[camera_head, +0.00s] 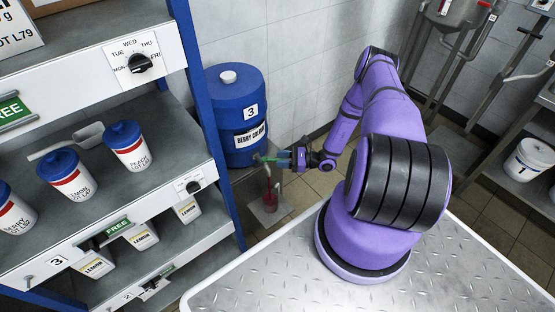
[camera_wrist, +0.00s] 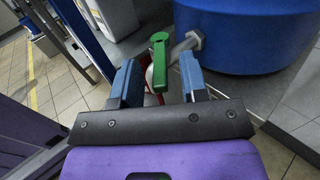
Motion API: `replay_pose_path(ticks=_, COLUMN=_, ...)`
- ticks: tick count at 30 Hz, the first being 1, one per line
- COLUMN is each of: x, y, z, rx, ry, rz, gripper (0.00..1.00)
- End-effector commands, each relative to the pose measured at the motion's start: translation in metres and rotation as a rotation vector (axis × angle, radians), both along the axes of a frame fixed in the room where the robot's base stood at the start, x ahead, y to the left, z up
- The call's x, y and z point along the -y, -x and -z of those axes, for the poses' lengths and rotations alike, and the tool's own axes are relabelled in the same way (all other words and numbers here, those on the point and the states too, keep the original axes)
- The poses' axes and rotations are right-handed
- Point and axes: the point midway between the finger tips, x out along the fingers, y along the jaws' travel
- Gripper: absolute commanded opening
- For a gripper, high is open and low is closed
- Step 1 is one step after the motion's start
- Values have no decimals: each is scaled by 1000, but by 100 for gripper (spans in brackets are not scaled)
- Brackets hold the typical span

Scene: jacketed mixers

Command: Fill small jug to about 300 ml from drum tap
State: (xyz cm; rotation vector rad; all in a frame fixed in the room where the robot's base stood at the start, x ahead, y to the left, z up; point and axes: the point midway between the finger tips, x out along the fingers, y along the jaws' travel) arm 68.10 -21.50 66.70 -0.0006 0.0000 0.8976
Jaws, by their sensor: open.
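The blue drum (camera_head: 232,125), labelled 3 with a berry label, stands on a low support beside the shelf. Its grey tap (camera_wrist: 188,44) has a green lever (camera_wrist: 160,60). My gripper (camera_head: 281,159) is open at the tap, and its blue fingers stand either side of the lever in the wrist view, with gaps between. A small jug-like vessel with red in it (camera_head: 270,203) stands below the tap. A thin red line shows above it, possibly liquid running down. Red also shows behind the lever in the wrist view. The fill level cannot be read.
A shelf rack (camera_head: 120,217) on the left holds white tubs with blue lids (camera_head: 128,146), a scoop (camera_head: 88,134) and lemon containers. A white bucket (camera_head: 528,160) stands at the right. Metal frame legs stand at the back right. Tiled floor lies between.

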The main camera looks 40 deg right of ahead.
Motion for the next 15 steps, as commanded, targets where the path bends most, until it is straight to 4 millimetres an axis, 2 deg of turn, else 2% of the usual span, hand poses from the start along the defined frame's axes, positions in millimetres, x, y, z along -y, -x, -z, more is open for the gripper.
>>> replay_pose_path(ticks=6, x=-13, y=-10, z=0, rx=1, ry=0, rz=0, gripper=40)
replay_pose_path(ticks=15, x=-15, y=-12, z=0, rx=0, ry=0, rz=0, gripper=40)
